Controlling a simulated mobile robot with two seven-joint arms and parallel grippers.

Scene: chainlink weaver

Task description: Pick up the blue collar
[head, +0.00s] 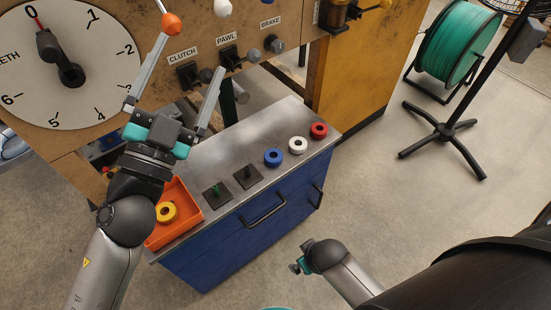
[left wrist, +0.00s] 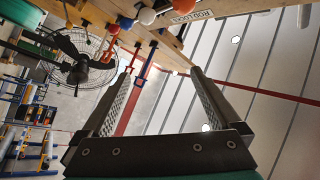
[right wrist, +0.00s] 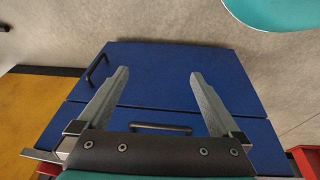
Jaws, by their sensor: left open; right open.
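The blue collar (head: 273,157) is a small ring lying on the metal top of the blue cabinet, next to a white collar (head: 298,145) and a red collar (head: 319,130). My left gripper (head: 180,95) is open and empty, raised in front of the machine panel near the clutch lever, up and to the left of the blue collar. My right gripper (right wrist: 155,95) is open and empty in the right wrist view, facing the blue cabinet front. In the head view the right fingers are mostly hidden. The blue collar is not visible in either wrist view.
An orange tray (head: 187,191) with a yellow collar (head: 166,212) sits at the cabinet top's left end. Two dark peg bases (head: 217,195) stand between tray and collars. Levers (head: 190,75) project from the panel above. Open floor (head: 400,220) lies right of the cabinet (head: 240,240).

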